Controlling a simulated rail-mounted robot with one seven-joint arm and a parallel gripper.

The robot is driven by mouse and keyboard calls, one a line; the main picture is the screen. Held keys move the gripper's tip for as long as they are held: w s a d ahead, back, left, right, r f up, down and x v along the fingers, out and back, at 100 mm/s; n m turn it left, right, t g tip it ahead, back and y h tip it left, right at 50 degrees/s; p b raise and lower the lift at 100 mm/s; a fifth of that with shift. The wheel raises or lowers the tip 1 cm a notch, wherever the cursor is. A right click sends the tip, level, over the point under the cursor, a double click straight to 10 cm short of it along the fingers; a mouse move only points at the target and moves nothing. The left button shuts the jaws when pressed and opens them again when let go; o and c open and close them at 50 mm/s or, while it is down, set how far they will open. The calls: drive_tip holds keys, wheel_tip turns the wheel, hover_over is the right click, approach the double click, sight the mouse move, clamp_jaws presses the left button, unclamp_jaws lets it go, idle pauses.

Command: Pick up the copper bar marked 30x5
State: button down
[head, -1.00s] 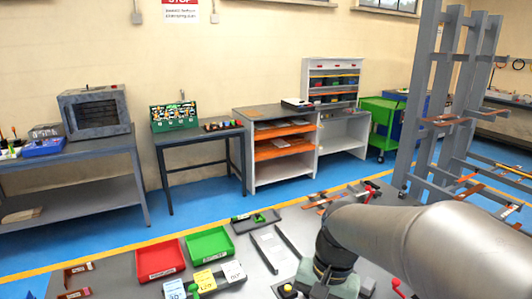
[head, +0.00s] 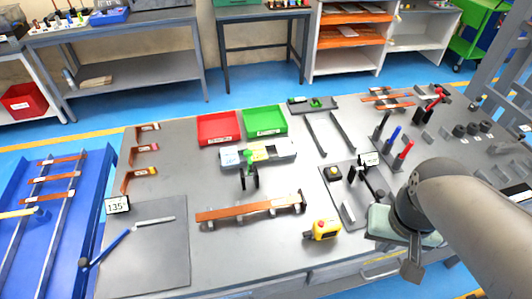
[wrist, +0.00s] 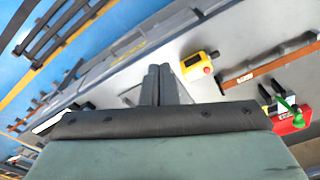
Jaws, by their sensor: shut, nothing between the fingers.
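A long copper bar (head: 250,207) lies across low supports at the middle front of the grey table. It also shows in the wrist view (wrist: 268,69). Several shorter copper bars (head: 388,97) lie at the table's back right. More copper bars (head: 55,180) lie across rails on the blue surface at the left. No 30x5 marking is readable on any bar. My gripper (head: 411,270) is over the table's front right, apart from the bars. In the wrist view its fingers (wrist: 160,84) are together and empty.
A yellow box with a red button (head: 322,230) stands right of the long bar. Red (head: 218,128) and green (head: 264,121) trays sit behind it. Upright red and blue-handled tools (head: 395,138) stand near my arm. Bent copper pieces (head: 142,180) stand at the table's left.

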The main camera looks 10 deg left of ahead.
idle(0.4)
drive_tip(key=c, duration=1)
unclamp_jaws()
drive_tip(key=shift+c, duration=0.2)
drive_tip(key=shift+w, duration=0.1)
